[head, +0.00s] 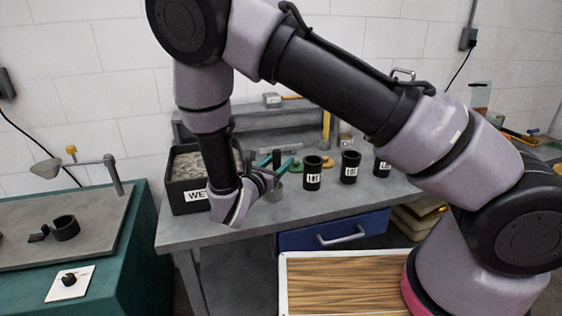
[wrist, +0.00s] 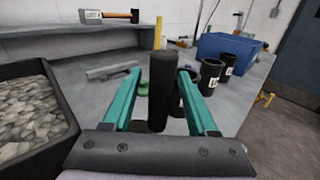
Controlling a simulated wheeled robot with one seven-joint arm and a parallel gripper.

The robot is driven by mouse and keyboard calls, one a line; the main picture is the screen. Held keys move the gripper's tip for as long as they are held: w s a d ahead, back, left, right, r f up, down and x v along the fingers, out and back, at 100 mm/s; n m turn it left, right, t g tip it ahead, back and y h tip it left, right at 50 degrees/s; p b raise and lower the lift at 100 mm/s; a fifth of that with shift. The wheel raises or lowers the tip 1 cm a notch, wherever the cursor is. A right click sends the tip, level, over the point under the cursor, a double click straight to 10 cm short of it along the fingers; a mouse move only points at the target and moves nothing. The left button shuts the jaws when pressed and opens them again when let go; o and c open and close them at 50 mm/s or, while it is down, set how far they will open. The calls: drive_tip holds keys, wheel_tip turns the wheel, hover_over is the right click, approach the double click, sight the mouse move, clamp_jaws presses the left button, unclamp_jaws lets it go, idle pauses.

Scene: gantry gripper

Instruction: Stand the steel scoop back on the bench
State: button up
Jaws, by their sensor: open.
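The scoop's thick black handle (wrist: 163,95) stands upright between the two teal fingers in the wrist view. My gripper (head: 278,166) is open, with one finger on each side of the handle. In the wrist view gaps show beside the handle between the fingers (wrist: 160,73). The scoop appears upright on the grey bench (head: 235,232); its foot is hidden, so contact is not clear.
A black bin (head: 187,204) marked "WET", full of grey stones, stands close at the left. Black labelled cups (head: 312,175) stand to the right. A grey metal piece (wrist: 112,73) lies behind the left finger. A raised shelf (head: 290,120) runs along the back.

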drive_tip(key=v, duration=1.1)
drive_tip(key=d+r+m+g, duration=0.7)
drive_tip(key=d+m, duration=0.2)
drive_tip(key=d, duration=0.2)
drive_tip(key=d+r+m+g, duration=0.6)
drive_tip(key=d+m+g, duration=0.25)
drive_tip(key=d, duration=0.25)
drive_tip(key=s+d+r+m+t+y, duration=0.3)
drive_tip(key=d+r+m+y, duration=0.1)
drive_tip(key=r+m, duration=0.4)
drive_tip(key=s+d+r+m+t+y, duration=0.4)
drive_tip(key=r+m+y, duration=0.2)
drive_tip(key=r+m, duration=0.3)
drive_tip(key=shift+r+y, duration=0.2)
drive_tip(key=shift+y, duration=0.2)
drive_tip(key=shift+s, duration=0.1)
